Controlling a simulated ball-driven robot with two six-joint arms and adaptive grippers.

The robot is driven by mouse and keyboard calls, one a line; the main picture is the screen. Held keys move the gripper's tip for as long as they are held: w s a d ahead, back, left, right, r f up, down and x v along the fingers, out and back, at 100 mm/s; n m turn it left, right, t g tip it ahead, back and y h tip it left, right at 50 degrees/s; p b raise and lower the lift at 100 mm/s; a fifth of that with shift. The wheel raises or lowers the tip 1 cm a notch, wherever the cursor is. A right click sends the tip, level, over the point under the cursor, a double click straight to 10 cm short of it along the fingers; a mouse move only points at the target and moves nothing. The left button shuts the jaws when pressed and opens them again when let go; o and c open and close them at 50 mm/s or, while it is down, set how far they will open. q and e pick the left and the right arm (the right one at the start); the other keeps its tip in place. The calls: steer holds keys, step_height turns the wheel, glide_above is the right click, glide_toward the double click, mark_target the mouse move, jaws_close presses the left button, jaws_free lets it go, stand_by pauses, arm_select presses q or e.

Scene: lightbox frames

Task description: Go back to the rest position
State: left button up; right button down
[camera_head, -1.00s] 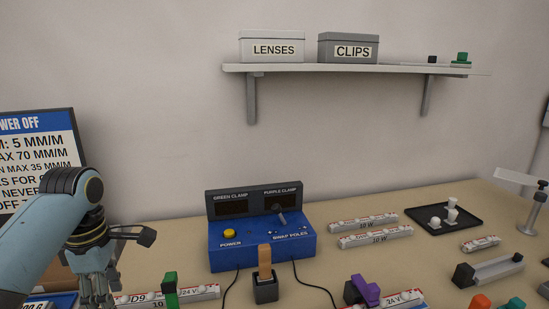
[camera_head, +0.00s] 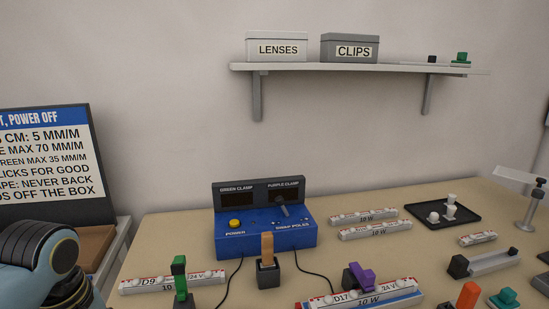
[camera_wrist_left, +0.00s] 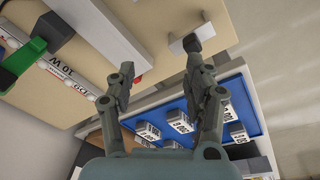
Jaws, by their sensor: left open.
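My left arm (camera_head: 45,262) enters the head view at the lower left; its gripper is below the frame there. In the left wrist view my left gripper (camera_wrist_left: 160,68) is open, its two fingers apart with nothing between them. It hangs near the table edge (camera_wrist_left: 120,112), with a blue tray (camera_wrist_left: 190,103) of several labelled blocks (camera_wrist_left: 180,121) beyond the fingers. My right gripper is not in view.
A green clamp (camera_head: 180,278) sits on a lamp strip (camera_head: 150,284), a purple clamp (camera_head: 360,277) on another (camera_head: 385,293). A blue control box (camera_head: 265,236) stands behind. A sign (camera_head: 48,160) and shelf (camera_head: 360,68) are at the back.

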arm_select(q)
steer(key=s+d+r+m+t, duration=0.1)
steer(key=s+r+m, duration=0.2)
steer(key=s+m, duration=0.45)
steer(key=s+d+r+m+t, duration=0.1)
steer(key=s+r+m+t, duration=0.15)
steer(key=s+m, duration=0.45)
steer(key=s+a+f+g+b, duration=0.1)
steer(key=f+b, duration=0.2)
steer(key=f, duration=0.9)
steer(key=s+a+f+n+g+b, duration=0.1)
steer(key=s+f+b, duration=0.15)
steer(key=f, duration=0.95)
steer(key=s+a+f+g+b, duration=0.1)
steer(key=f+b, duration=0.3)
steer(key=f, duration=0.9)
steer(key=s+f+b, duration=0.7)
steer(key=s+f, duration=1)
steer(key=f, duration=0.4)
steer(key=shift+a+f+g, duration=0.2)
steer(key=shift+a+g, duration=0.1)
steer(key=shift+g, duration=0.05)
steer(key=shift+s, duration=0.1)
